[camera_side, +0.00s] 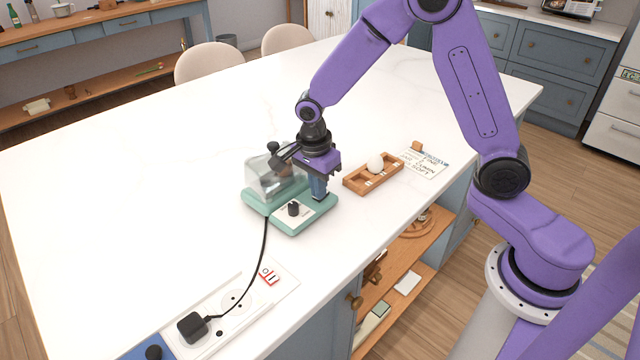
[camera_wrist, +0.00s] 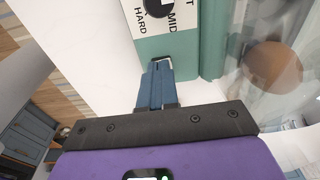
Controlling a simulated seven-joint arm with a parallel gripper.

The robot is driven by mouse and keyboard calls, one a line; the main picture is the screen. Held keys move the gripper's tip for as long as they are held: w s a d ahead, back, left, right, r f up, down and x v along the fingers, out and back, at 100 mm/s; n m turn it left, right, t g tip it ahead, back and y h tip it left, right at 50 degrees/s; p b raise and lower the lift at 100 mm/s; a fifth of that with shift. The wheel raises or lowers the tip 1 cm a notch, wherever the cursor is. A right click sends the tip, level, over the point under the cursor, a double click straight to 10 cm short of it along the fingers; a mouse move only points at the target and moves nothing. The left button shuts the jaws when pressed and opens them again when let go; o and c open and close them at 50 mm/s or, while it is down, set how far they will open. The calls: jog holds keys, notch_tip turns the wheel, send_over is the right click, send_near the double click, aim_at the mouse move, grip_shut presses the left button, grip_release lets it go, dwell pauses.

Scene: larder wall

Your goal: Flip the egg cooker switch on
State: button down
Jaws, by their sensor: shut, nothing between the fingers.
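The egg cooker (camera_side: 262,206) stands on the white counter. It has a green base, a clear lid over its back part and a black dial (camera_side: 293,208) on a white front panel. The dial also shows at the top of the wrist view (camera_wrist: 163,6), with "HARD" and "MID" lettering. My gripper (camera_side: 319,196) is shut and empty, pointing down at the base's right end. In the wrist view the fingertips (camera_wrist: 158,66) overlap the green base beside the panel. I cannot tell whether they touch it. No switch is clearly visible; the fingers may hide it.
A wooden tray (camera_side: 352,184) with a white egg (camera_side: 375,164) sits right of the cooker, with a lettered card (camera_side: 425,163) beyond. A black cord runs from the cooker to a plug (camera_side: 193,327) on a power strip (camera_side: 238,318). The counter's left side is clear.

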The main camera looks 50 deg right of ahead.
jog(key=shift+s+a+f, duration=0.2)
jog(key=shift+a+f, duration=0.05)
jog(key=shift+f, duration=0.3)
jog(key=shift+d, duration=0.15)
jog(key=shift+w+d+r, duration=0.1)
jog(key=shift+d+r, duration=0.05)
jog(key=shift+d, duration=0.8)
notch_tip(320, 180, up, 15)
jog(key=a, duration=0.3)
dwell(0.4)
